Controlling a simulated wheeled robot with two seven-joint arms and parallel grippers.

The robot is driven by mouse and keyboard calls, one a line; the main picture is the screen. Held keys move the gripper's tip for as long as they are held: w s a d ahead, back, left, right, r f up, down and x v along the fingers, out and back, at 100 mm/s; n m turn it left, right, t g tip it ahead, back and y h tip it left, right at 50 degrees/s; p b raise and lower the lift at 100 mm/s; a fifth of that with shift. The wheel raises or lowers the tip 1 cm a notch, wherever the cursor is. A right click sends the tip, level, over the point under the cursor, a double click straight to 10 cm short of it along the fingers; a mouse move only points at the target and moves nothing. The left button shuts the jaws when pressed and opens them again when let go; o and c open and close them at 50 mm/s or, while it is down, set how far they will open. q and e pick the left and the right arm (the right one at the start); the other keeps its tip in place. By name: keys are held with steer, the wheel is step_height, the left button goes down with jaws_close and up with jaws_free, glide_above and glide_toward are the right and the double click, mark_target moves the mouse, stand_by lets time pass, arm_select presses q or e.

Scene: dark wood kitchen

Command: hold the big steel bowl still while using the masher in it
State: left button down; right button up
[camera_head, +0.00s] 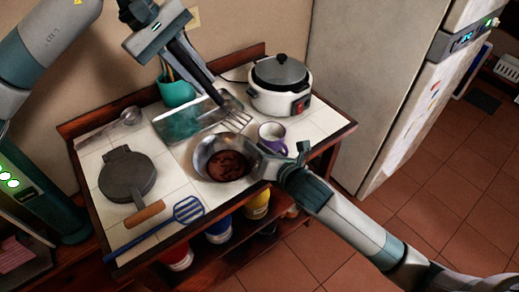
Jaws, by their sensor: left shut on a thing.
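The big steel bowl (205,157) sits on the white tiled counter with a dark brown mass (228,166) inside. My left gripper (176,47) is above the back of the counter, shut on the dark handle of the masher (236,113). The masher slants down to the right; its slotted metal head is apart from the brown mass, behind and above the bowl. My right gripper (285,163) is at the bowl's right rim. The picture does not show clearly whether its fingers close on the rim.
A purple-and-white cup (272,133) stands close behind my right gripper. A white cooker (280,88), teal pot (176,90) and glass-like board (183,118) are behind the bowl. A dark round pan (127,175) and blue slotted turner (187,209) lie to the left.

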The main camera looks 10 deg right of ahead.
jaws_close()
arm_select(q)
steer(key=shift+g, duration=0.4)
steer(key=a+f, duration=0.3)
steer(key=shift+s+a, duration=0.3)
steer(key=shift+a, duration=0.05)
